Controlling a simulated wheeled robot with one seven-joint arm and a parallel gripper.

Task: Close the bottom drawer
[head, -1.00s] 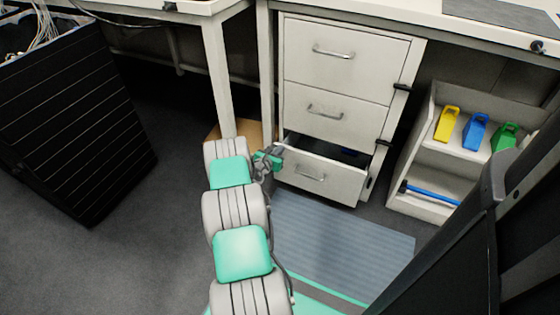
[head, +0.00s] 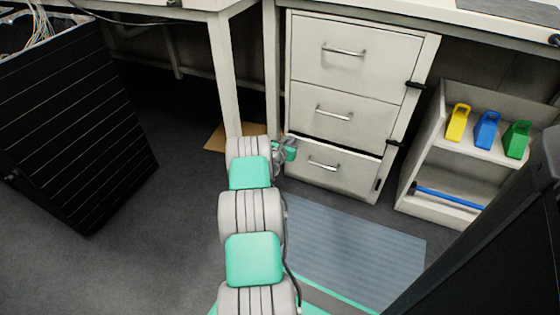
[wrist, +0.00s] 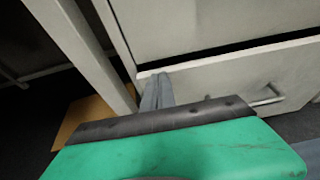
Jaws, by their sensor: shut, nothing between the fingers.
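The bottom drawer (head: 340,176) is the lowest of the white cabinet's drawers. My gripper (head: 290,150) is at the upper left corner of the drawer front. In the wrist view, the grey fingers (wrist: 157,90) are together and empty, against or very near that corner; exact contact is unclear.
Two upper drawers (head: 355,55) look shut. A low shelf (head: 440,207) with yellow, blue and green bins is at right. A blue-grey mat (head: 360,245) lies before the cabinet; a black ribbed box (head: 75,125) stands far left.

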